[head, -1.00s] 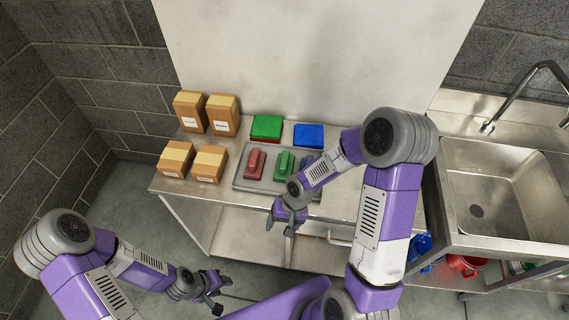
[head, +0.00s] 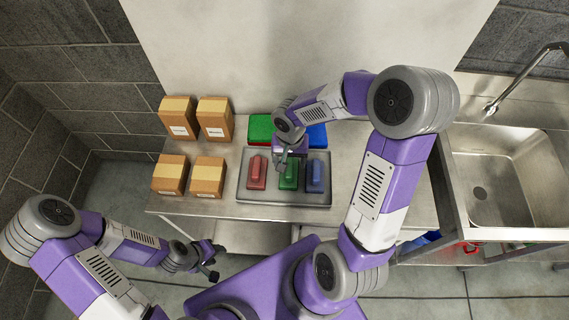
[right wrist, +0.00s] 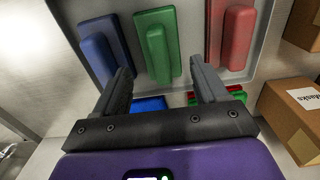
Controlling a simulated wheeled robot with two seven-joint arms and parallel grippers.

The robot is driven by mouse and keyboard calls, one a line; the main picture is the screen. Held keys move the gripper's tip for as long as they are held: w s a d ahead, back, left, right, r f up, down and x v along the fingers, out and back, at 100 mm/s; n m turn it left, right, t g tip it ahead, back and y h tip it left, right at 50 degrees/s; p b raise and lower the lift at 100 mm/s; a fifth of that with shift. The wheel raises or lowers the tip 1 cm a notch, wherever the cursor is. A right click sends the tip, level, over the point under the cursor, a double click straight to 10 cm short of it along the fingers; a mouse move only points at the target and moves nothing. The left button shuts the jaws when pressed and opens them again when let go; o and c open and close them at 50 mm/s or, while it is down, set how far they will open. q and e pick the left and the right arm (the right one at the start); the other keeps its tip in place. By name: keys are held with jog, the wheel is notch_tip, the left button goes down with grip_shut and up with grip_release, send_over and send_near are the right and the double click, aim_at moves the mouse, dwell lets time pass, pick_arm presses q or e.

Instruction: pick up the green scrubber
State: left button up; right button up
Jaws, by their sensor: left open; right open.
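The green scrubber (head: 288,178) lies on a grey tray (head: 285,199) on the metal table, between a red scrubber (head: 257,173) and a blue scrubber (head: 315,177). My right gripper (head: 291,160) is over the tray, at the far end of the green scrubber. In the right wrist view its two fingers (right wrist: 163,80) are open and empty. The green scrubber (right wrist: 157,46) shows beyond the fingertips, roughly in line with the gap between them. My left gripper (head: 212,268) is open and low at the left, off the table and away from the scrubbers.
A green pad (head: 260,127) on a red one and a blue pad (head: 318,134) lie behind the tray, partly hidden by my right arm. Several cardboard boxes (head: 208,176) stand at the table's left. A sink (head: 505,180) with a tap is at the right.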

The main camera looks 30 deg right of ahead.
aim_at(289, 166)
jog(key=shift+s+f, duration=0.25)
jog(key=shift+f, duration=0.25)
jog(key=shift+s+f, duration=0.2)
jog(key=shift+f, duration=0.3)
jog(key=f, duration=0.2)
jog(key=w+f, duration=0.1)
jog(key=shift+f+b, duration=0.35)
jog(key=shift+b, duration=0.05)
jog(key=shift+s+f, duration=0.1)
jog(key=shift+f, duration=0.1)
pick_arm(q)
jog(key=shift+s+f, duration=0.35)
jog(key=shift+f, duration=0.15)
pick_arm(e)
jog(key=shift+c, duration=0.4)
jog(key=c, duration=0.9)
pick_arm(q)
notch_tip(289, 166, up, 2)
jog(key=shift+p, duration=0.95)
pick_arm(e)
notch_tip(289, 166, up, 10)
jog(key=shift+r, duration=0.1)
